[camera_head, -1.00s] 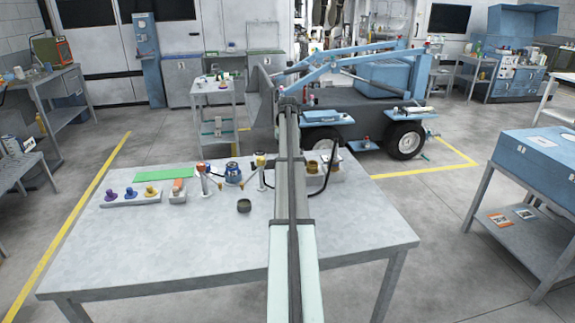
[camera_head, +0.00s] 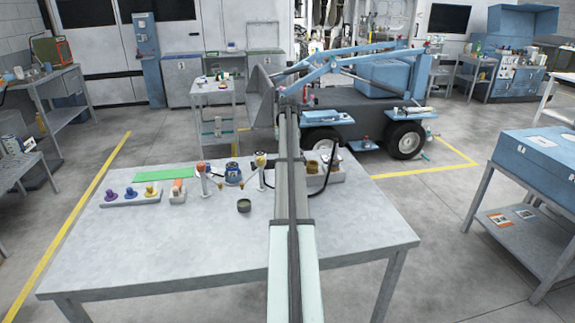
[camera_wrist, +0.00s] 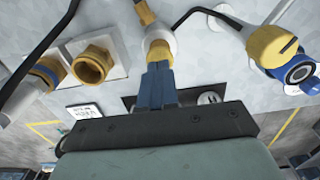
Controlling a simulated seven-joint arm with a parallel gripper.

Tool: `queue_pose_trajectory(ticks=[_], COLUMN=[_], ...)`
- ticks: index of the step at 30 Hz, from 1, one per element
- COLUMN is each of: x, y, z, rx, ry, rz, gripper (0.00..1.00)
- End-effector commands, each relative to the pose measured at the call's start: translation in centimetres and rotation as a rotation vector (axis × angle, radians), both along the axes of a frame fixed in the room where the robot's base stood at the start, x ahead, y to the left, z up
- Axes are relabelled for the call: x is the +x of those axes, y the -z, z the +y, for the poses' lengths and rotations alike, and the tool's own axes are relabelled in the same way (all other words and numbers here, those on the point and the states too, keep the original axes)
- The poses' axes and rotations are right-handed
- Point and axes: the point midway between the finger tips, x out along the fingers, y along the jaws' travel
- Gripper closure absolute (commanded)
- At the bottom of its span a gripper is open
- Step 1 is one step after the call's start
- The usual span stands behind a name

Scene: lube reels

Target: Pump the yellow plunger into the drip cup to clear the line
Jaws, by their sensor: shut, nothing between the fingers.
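My gripper (camera_wrist: 157,86) shows in the wrist view with its blue fingers shut and nothing between them. The fingertips are at a yellow part (camera_wrist: 157,49) set in a white, round-ended body, apparently the plunger; whether they touch it I cannot tell. In the head view, a yellow-topped post (camera_head: 260,159) stands on the table, just left of my arm. A small dark round cup (camera_head: 244,205), likely the drip cup, sits in front of it on the table. My gripper is not clearly visible in the head view, where my arm covers the middle.
Brass-coloured ring fittings (camera_wrist: 92,65) and a yellow and blue part (camera_wrist: 285,55) flank the fingers. Black hoses run nearby. A tray of coloured caps (camera_head: 130,195) and a green mat (camera_head: 164,174) lie on the left of the table (camera_head: 150,250). Its front is clear.

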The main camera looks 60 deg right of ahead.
Motion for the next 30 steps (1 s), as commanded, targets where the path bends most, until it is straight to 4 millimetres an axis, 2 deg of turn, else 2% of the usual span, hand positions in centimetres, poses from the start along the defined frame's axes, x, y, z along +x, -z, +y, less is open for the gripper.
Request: queue_pose_trajectory(ticks=[30], x=[0.0], y=[2.5], z=[0.0], rx=[0.000], ry=[0.000], rz=[0.000], gripper=[1.00])
